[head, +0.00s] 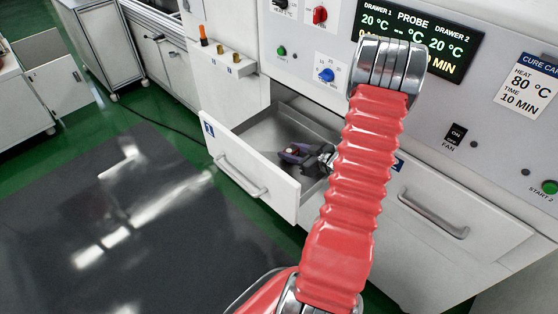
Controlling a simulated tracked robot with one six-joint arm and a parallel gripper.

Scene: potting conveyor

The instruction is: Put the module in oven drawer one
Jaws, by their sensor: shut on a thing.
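Oven drawer one (250,190) is pulled open below the control panel, with its front facing left and a blue label on its corner. My red sleeved arm reaches down in front of the panel, and my gripper (304,158) is in or just above the open drawer. It is shut on the module (291,151), a small dark and purple piece with a light spot on top. The arm and gripper hide part of the module and the right side of the drawer. I cannot tell whether the module touches the drawer floor.
Drawer two (440,225) is shut on the right. The control panel has a red knob (320,14), a blue knob (326,75), a green start button (281,51) and a display (455,50). A dark mat (110,220) lies clear on the green floor at left.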

